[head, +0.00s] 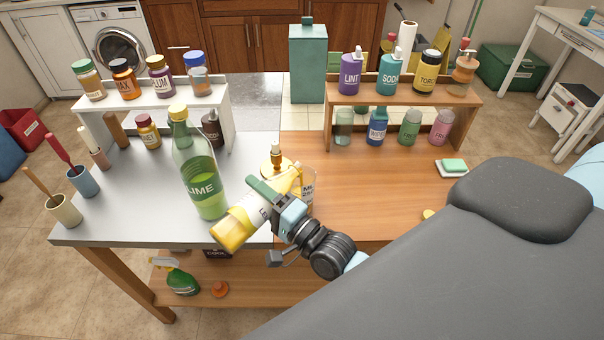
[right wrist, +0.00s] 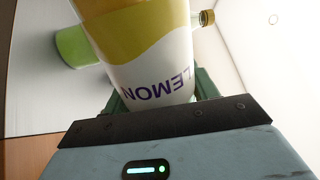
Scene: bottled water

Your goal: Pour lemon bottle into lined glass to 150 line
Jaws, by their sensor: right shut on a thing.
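My right gripper (head: 274,197) is shut on the lemon bottle (head: 236,230), a white and yellow bottle. The bottle is steeply tilted, its yellow end low at the left and its other end toward the glass. In the right wrist view the bottle (right wrist: 145,45) fills the jaws, its LEMON lettering upside down. A clear glass marked ML (head: 308,182) stands just behind and right of the gripper, partly hidden by it. Its level and lines cannot be read, and the bottle's mouth is hidden. My left gripper is not in view.
A tall green LIME bottle (head: 203,178) stands close left of the lemon bottle. A gold-coloured knobbed item (head: 277,161) is behind the gripper. Shelves with jars stand left (head: 222,98) and right (head: 400,98). The wooden tabletop (head: 370,185) at right is largely clear.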

